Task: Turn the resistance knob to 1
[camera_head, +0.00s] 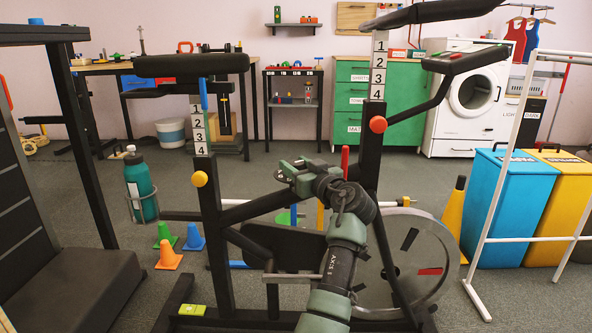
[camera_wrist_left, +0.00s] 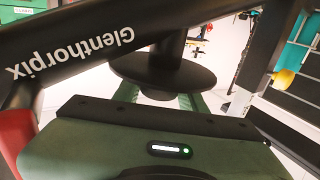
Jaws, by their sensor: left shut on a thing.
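The exercise bike (camera_head: 252,210) stands in front of me with its dark frame and grey flywheel (camera_head: 415,262). In the head view my left gripper (camera_head: 292,172) reaches over the middle of the frame, and the part it grips is hidden there. In the left wrist view a dark round knob (camera_wrist_left: 163,74) with a wide disc and a thick post sits beside the frame bar marked "Glenthorpix" (camera_wrist_left: 90,45). The green fingers of my left gripper (camera_wrist_left: 158,97) lie on either side of it, shut on it. I cannot read any knob setting. My right gripper is not in view.
A teal bottle (camera_head: 140,187) sits in a holder at the bike's left. Small cones (camera_head: 169,257) stand on the floor beside it. A black bench (camera_head: 75,285) is at the left. Blue (camera_head: 508,210) and yellow (camera_head: 558,210) bins and a white rail frame (camera_head: 505,160) are at the right.

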